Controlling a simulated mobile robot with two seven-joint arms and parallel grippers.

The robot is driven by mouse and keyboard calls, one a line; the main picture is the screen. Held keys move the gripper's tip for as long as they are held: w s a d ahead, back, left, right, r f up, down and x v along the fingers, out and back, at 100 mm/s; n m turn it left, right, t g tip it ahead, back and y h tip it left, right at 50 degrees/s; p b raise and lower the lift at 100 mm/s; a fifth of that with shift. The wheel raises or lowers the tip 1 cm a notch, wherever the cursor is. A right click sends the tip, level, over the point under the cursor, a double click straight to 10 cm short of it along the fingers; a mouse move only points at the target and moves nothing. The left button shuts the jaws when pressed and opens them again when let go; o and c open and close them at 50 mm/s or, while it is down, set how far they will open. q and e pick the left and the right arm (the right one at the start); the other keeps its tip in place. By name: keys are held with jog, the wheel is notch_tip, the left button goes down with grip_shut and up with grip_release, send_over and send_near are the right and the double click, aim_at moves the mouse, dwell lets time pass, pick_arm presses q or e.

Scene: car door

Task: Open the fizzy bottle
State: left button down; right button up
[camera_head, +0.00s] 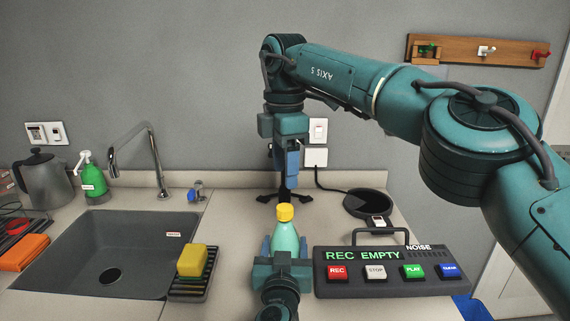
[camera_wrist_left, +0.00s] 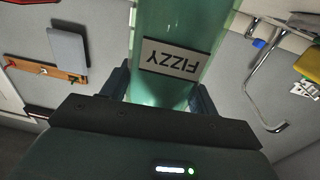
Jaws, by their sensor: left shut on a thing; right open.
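The fizzy bottle (camera_head: 285,237) is pale green with a yellow cap (camera_head: 285,212) and stands upright on the counter. The cap is on the bottle. My left gripper (camera_head: 284,262) is shut around the bottle's lower body, from the front. In the left wrist view, the bottle (camera_wrist_left: 185,25) with its FIZZY label (camera_wrist_left: 175,60) fills the space between the fingers (camera_wrist_left: 160,88). My right gripper (camera_head: 282,195) points down, open and empty, above and behind the cap in the picture. Its exact distance from the cap is hard to tell.
A noise recorder (camera_head: 384,270) reading REC EMPTY, with several buttons, stands right of the bottle. A round black pad (camera_head: 369,203) lies behind it. On the left are the sink (camera_head: 100,255), faucet (camera_head: 152,160), yellow sponge (camera_head: 192,260) on a black rack, and green soap bottle (camera_head: 92,180).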

aim_at(285, 207)
jog(key=m, duration=0.3)
jog(key=shift+f+m, duration=0.15)
jog(key=shift+m, duration=0.15)
notch_tip(285, 207, down, 8)
jog(key=shift+r, duration=0.15)
